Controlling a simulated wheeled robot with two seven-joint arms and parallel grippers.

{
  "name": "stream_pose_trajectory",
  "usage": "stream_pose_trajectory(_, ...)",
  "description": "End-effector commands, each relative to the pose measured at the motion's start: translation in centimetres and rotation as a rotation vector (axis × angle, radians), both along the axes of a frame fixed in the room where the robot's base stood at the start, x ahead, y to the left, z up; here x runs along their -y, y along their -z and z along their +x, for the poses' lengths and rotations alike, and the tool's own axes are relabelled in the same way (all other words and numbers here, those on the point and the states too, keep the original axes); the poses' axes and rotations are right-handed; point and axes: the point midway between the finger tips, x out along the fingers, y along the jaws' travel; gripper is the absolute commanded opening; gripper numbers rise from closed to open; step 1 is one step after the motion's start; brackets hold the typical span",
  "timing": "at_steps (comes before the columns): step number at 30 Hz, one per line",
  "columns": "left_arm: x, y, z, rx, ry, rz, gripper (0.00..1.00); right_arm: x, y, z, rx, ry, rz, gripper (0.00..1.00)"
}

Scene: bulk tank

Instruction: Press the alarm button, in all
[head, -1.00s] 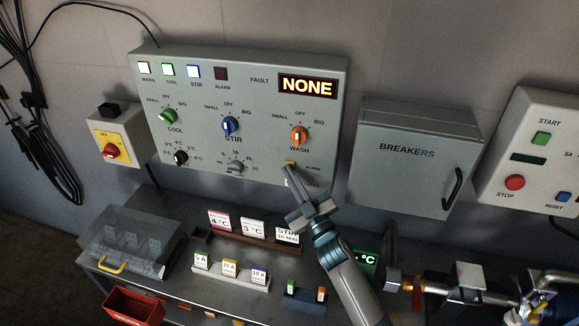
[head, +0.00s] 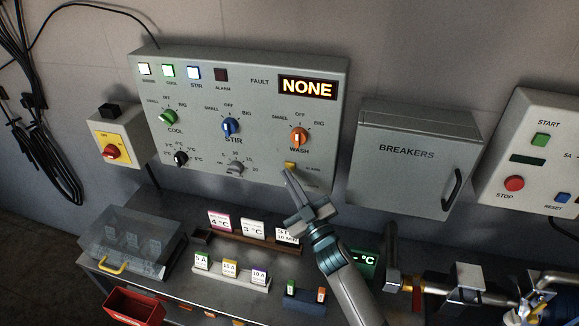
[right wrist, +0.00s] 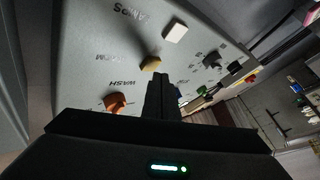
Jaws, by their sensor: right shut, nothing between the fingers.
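The alarm button is a small yellow button (head: 290,166) low on the right of the grey control panel (head: 190,130), below the orange WASH knob (head: 299,136). It also shows in the right wrist view (right wrist: 150,63), just past my fingertips. My right gripper (head: 286,173) is shut and empty, its tips just below the yellow button in the head view. I cannot tell whether they touch it. The fingers also show in the right wrist view (right wrist: 160,80). The ALARM lamp (head: 221,74) is dark, and the fault display (head: 307,88) reads NONE. My left gripper is not in view.
A white button (right wrist: 175,32) sits near the yellow one in the right wrist view. The breakers box (head: 415,160) is right of the panel. Card racks (head: 250,247) and a clear-lidded box (head: 130,243) stand on the bench below. A red-knobbed switch box (head: 115,140) is at left.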

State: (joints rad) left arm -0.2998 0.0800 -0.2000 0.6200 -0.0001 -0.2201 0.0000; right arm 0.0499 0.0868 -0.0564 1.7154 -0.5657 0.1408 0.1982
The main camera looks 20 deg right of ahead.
Motion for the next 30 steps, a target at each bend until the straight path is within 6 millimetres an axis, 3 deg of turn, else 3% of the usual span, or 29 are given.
stream_pose_trajectory(16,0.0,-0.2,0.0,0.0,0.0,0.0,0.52,-0.4,0.0,-0.5,0.0,0.0,0.001,0.0)
stream_pose_trajectory(30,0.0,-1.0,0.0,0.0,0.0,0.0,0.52,-2.4,-0.1,-3.5,0.0,0.0,0.001,0.0)
